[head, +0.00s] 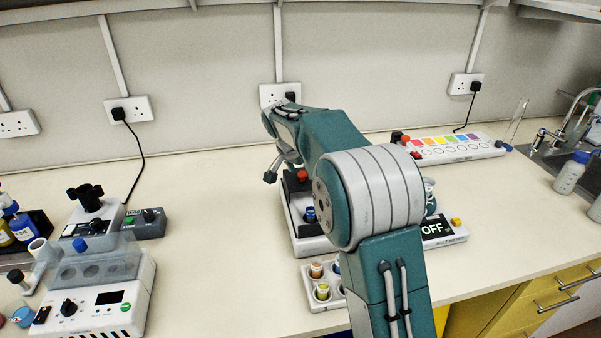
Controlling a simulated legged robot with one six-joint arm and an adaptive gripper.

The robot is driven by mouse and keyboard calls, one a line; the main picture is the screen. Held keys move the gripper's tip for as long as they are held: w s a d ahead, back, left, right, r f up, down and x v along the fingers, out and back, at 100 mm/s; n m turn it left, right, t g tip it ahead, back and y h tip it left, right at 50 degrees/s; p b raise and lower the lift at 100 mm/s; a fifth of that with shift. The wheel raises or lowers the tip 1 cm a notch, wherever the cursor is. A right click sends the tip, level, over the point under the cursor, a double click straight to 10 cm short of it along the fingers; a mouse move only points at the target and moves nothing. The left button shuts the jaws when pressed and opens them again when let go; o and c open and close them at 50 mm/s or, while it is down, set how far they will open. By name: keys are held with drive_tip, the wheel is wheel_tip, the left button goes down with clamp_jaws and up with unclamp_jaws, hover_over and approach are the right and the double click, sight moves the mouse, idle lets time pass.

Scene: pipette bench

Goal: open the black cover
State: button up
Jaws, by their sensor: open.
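A light grey device with a black upper part (292,187) stands on the bench at the centre, partly hidden behind my arm. The black part looks like the black cover, but I cannot tell for sure. A red knob (302,176) shows at its top, and a blue knob (310,214) shows lower on the device. My gripper (277,172) is open at the upper left of the device, near the black part. One dark fingertip shows clearly; the rest is partly hidden by my arm. I cannot tell whether it touches the black part.
A tray of vials (318,290) sits in front of the device. A white instrument (97,293) with a clear lid stands at left. A box reading OFF (437,231) is at right, a colour-striped strip (453,148) behind it. The bench between left instrument and centre is clear.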

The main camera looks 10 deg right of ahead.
drive_tip(key=v, duration=1.1)
drive_tip(key=s+d+r+n+t+y, duration=0.1)
drive_tip(key=s+d+r+n, duration=0.1)
drive_tip(key=s, duration=0.7)
drive_tip(key=s+d+r+n+y, duration=0.1)
drive_tip(key=s+r+n, duration=0.15)
drive_tip(key=s, duration=0.75)
drive_tip(key=s+f+n, duration=0.2)
drive_tip(key=s+f, duration=0.2)
drive_tip(key=s, duration=0.4)
drive_tip(key=s+f+n+t+y, duration=0.1)
drive_tip(key=s+f, duration=0.3)
drive_tip(key=s, duration=0.5)
drive_tip(key=shift+d+f+n, duration=0.3)
drive_tip(key=shift+n, duration=0.45)
